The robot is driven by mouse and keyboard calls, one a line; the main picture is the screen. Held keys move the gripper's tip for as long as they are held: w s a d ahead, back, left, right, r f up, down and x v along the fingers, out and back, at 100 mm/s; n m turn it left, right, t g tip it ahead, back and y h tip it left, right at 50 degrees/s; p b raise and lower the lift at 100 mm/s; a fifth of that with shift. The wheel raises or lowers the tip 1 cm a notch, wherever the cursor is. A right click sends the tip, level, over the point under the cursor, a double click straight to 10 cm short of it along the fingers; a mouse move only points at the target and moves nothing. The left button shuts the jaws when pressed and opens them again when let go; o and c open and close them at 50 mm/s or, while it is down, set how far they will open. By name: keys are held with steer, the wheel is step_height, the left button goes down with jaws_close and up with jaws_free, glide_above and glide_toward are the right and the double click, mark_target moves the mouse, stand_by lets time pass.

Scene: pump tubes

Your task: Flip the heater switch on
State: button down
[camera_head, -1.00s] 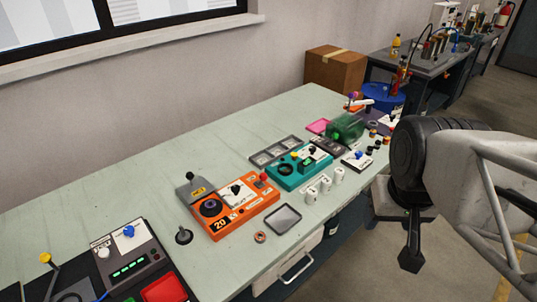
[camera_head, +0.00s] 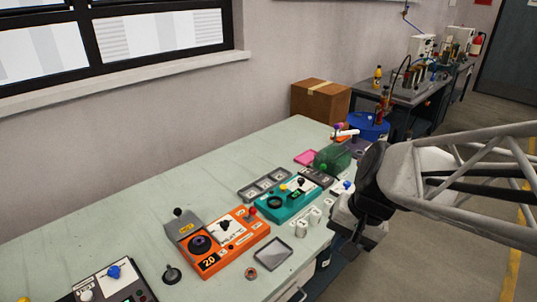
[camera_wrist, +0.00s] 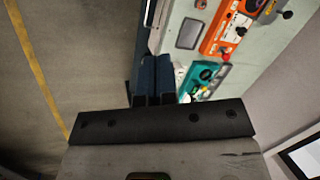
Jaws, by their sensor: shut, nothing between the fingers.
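An orange control box (camera_head: 222,243) sits on the bench, with a large black dial, a white plate with a black knob, a red knob and the number 20. It also shows in the wrist view (camera_wrist: 222,33). A teal control box (camera_head: 291,200) stands behind it to the right and also shows in the wrist view (camera_wrist: 200,78). I cannot read which control is the heater switch. My gripper (camera_head: 345,245) is beyond the bench's right edge, apart from both boxes. In the wrist view its two dark fingers (camera_wrist: 152,80) are together and empty.
A grey tray (camera_head: 275,253) and white cups (camera_head: 308,221) lie near the bench's front edge. A dark panel with a blue knob (camera_head: 114,272) is at lower left. A green cylinder (camera_head: 333,158) and small parts crowd the far end. The bench's wall side is clear.

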mark_target(251, 214)
steer(key=w+a+f+m+y, duration=0.3)
steer(key=w+f+m, duration=0.15)
steer(key=w, duration=0.25)
steer(key=w+a+f+m+y, duration=0.3)
steer(key=w+f+m+y, duration=0.15)
steer(key=w, duration=0.25)
steer(key=w+d+f+m+t, duration=0.1)
steer(key=w+f+m+t, duration=0.4)
steer(key=w+f+m, duration=0.3)
steer(key=w+f+y, duration=0.1)
steer(key=w+f, duration=0.2)
steer(key=f, duration=0.1)
steer(key=shift+w+d+f+t, duration=0.2)
steer(key=shift+w+d+t, duration=0.1)
steer(key=shift+d, duration=0.1)
steer(key=x, duration=1)
steer(key=shift+s, duration=0.1)
steer(key=shift+w+a+r, duration=0.15)
steer(key=shift+a+r, duration=0.05)
steer(key=shift+a, duration=0.2)
steer(key=shift+w+a+r, duration=0.1)
steer(key=shift+a+r, duration=0.1)
steer(key=shift+a, duration=0.25)
steer(key=shift+w+a+r, duration=0.2)
steer(key=shift+a, duration=0.25)
steer(key=shift+w+a+r, duration=0.15)
steer(key=shift+a+r, duration=0.05)
steer(key=shift+a, duration=0.3)
